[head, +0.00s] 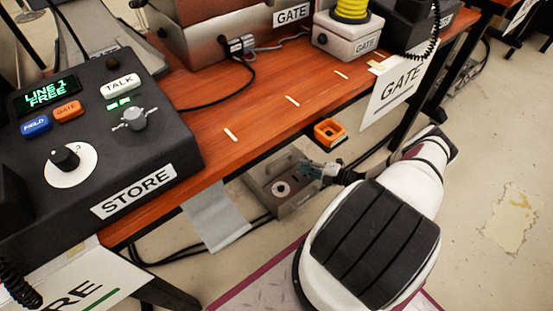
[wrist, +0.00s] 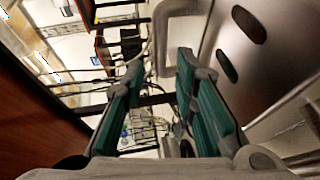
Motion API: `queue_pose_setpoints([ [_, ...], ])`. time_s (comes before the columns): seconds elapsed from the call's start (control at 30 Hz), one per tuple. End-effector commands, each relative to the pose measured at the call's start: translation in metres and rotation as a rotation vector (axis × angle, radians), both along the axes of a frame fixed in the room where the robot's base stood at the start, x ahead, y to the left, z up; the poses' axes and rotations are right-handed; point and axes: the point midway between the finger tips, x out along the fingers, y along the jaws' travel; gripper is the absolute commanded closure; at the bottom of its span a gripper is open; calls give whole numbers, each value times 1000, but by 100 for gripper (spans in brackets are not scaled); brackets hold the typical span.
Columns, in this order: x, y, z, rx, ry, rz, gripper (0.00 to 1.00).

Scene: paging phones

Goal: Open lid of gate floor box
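A grey metal box (head: 268,187), which I take for the gate floor box, sits under the table, with a round pale disc on its top. I read no label on it, and its lid looks shut. My gripper (head: 312,170) is at the box's right side, low beneath the table edge. In the wrist view the teal finger pads of my gripper (wrist: 160,78) stand apart with nothing clearly between them. A metal surface with dark oval slots (wrist: 265,70) fills the right, and a bent grey bar (wrist: 178,12) rises just beyond the fingertips. I cannot tell whether the fingers touch it.
The wooden table (head: 255,110) overhangs the box. An orange square frame (head: 330,131) is at its front edge, close above my gripper. A GATE sign (head: 398,88) hangs to the right. Black cables (head: 240,232) run along the floor. A grey sheet (head: 215,218) hangs left of the box.

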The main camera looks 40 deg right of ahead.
Motion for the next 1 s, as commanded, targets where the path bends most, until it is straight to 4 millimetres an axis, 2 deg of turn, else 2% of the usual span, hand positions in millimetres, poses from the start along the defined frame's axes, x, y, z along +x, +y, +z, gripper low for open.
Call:
queue_pose_setpoints([
  [0.3,56,28,-13,0,-1,5,74],
  [0.5,85,41,-19,-1,-2,4,74],
  [0.7,100,48,-21,-1,-1,4,74],
  [1.0,103,49,-21,-1,-1,3,74],
])
